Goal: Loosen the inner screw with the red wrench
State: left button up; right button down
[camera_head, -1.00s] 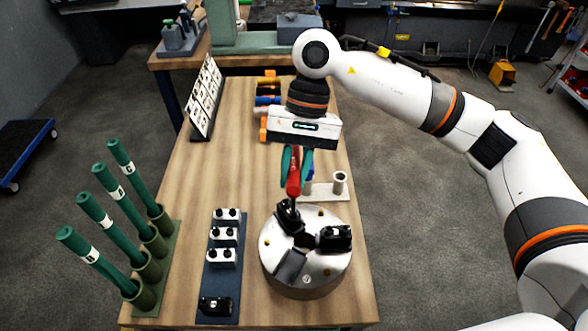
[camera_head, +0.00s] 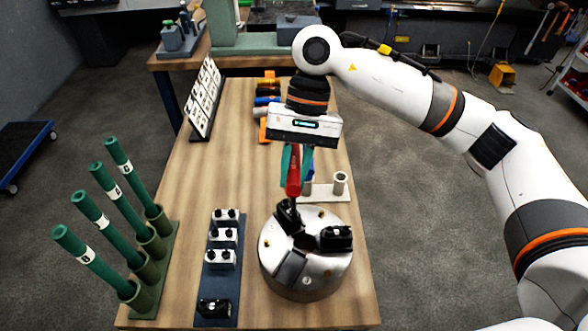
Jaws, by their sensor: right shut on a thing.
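The red wrench (camera_head: 293,178) is upright, with its thin shaft pointing down at a black jaw (camera_head: 288,217) on the round chuck (camera_head: 328,270). My right gripper (camera_head: 296,163) is shut on the wrench's red handle, above the chuck's far left part. The wrench's tip meets the top of that jaw. The screw under it is too small and covered to make out, and I cannot tell whether the tip is seated in it. A second black jaw (camera_head: 336,238) sits at the chuck's right. My left gripper is not in view.
A dark blue tray (camera_head: 211,270) with several pale jaws and one black jaw lies left of the chuck. Green tubes stand in a green rack (camera_head: 152,285) farther left. A small white holder (camera_head: 326,193) stands behind the chuck. The wooden table (camera_head: 190,190) is bare between.

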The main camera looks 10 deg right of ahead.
jog(key=shift+f+b, duration=0.6)
jog(key=shift+b, duration=0.4)
dwell(0.9)
dwell(0.4)
jog(key=shift+f+b, duration=0.1)
jog(key=shift+b, duration=0.2)
jog(key=shift+n+h+b, duration=0.4)
jog(key=shift+n+b, duration=0.3)
jog(key=shift+n, duration=0.3)
jog(key=shift+d+g, duration=0.1)
jog(key=shift+g, duration=0.2)
jog(key=shift+n, duration=0.3)
